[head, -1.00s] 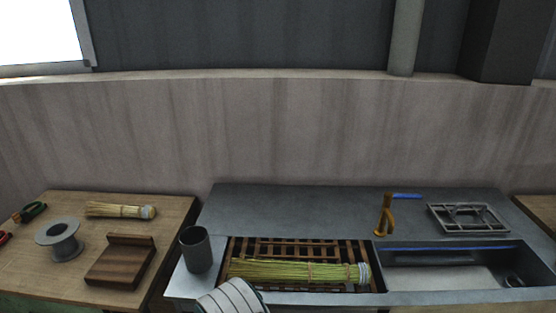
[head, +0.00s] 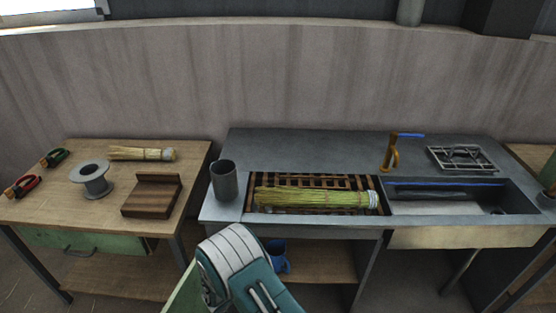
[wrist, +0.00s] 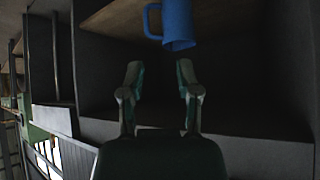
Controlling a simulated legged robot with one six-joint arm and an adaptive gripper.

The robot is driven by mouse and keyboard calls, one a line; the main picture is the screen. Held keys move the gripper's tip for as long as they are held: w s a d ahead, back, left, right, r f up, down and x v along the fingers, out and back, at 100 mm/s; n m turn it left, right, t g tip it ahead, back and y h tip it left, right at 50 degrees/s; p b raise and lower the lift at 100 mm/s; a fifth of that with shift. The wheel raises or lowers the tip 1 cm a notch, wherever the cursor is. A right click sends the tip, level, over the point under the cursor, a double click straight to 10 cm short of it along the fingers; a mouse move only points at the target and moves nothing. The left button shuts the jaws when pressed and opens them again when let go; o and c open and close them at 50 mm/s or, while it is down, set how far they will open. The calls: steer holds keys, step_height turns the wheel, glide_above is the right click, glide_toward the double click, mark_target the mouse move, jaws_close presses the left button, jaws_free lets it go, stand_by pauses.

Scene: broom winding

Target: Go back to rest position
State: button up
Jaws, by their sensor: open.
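My gripper (wrist: 158,75) shows in the wrist view with its two fingers apart and nothing between them. It faces the dark open space under the metal counter. In the head view my white and teal arm shows at the bottom middle, in front of the counter, and the gripper's fingers are hidden there. A blue mug (head: 277,256) sits on the shelf under the counter; it also shows in the wrist view (wrist: 178,24), beyond the fingertips and not touched.
A straw bundle (head: 312,197) lies on a slatted rack in the metal counter (head: 300,148), beside a grey cup (head: 224,180) and a sink (head: 450,204).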

steer(key=w+d+r, duration=0.1)
steer(key=d+r, duration=0.2)
steer(key=r, duration=0.3)
steer(key=w+d+r+g+h, duration=0.1)
steer(key=d+r, duration=0.2)
steer(key=r, duration=0.4)
steer(key=w+d+r, duration=0.1)
steer(key=d+r, duration=0.2)
steer(key=r, duration=0.3)
steer(key=s+d+r+g, duration=0.1)
steer(key=s+d+r, duration=0.1)
steer(key=d+r, duration=0.4)
steer(key=s+d+r+g, duration=0.15)
steer(key=d+r, duration=0.25)
steer(key=r, duration=0.4)
steer(key=s+d+r+n+y, duration=0.1)
steer(key=s+r, duration=0.3)
steer(key=s, duration=0.4)
steer(key=s+d+r+n+t+y, duration=0.1)
steer(key=s+d+r+n+y, duration=0.1)
steer(key=s+r, duration=0.3)
steer(key=s+d+r+n+y, duration=0.2)
steer(key=s+r, duration=0.3)
steer(key=s, duration=0.6)
steer(key=shift+s+d+r+n+t, duration=0.2)
steer(key=shift+d+n+t, duration=0.15)
steer(key=shift+d+n, duration=0.55)
